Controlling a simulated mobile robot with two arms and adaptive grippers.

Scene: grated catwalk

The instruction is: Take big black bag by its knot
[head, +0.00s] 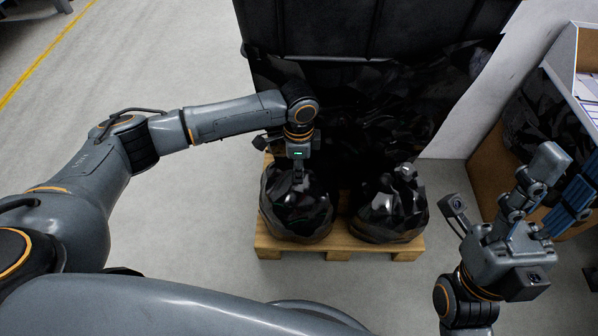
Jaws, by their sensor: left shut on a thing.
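Two big black bags stand side by side on a wooden pallet (338,243). The left black bag (297,212) is under my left gripper (298,176), which points down and is shut on the knot at its top. The fingertips and most of that knot are hard to make out against the dark plastic. The right black bag (388,212) has its knot (405,172) free and upright. My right gripper (564,178) is at the right, away from both bags, with its fingers apart and empty.
A large black container (330,30) stands behind the pallet, with more dark crumpled plastic in front of it. A cardboard box (482,170) is at the right, close to my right gripper.

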